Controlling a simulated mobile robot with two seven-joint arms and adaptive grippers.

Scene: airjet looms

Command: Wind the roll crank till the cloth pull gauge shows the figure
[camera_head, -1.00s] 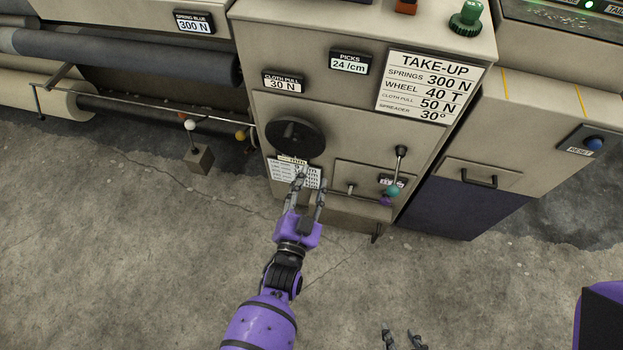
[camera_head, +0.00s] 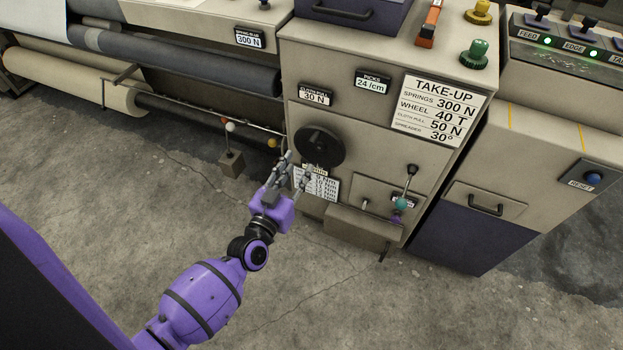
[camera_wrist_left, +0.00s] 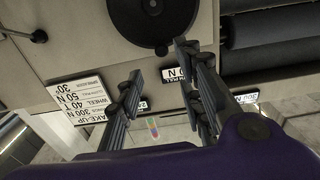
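The cloth pull gauge (camera_head: 316,95) on the cabinet front reads 30 N. The take-up card (camera_head: 438,110) lists cloth pull 50 N. Below the gauge is a round black wheel (camera_head: 319,146), also in the left wrist view (camera_wrist_left: 153,20). A crank arm with a teal knob (camera_head: 401,203) is at the lower right; a purple knob (camera_head: 397,219) shows just below it. I cannot tell which is the roll crank. My left gripper (camera_head: 298,168) is open and empty, just below and left of the wheel; its spread fingers show in the left wrist view (camera_wrist_left: 160,75). My right gripper is out of view.
A small printed card (camera_head: 318,186) is partly behind my left fingers. Cloth rolls (camera_head: 85,80) and a thin rod with white and orange balls lie to the left. A box with a handle (camera_head: 485,209) and a blue reset button (camera_head: 594,173) stand right. The concrete floor in front is clear.

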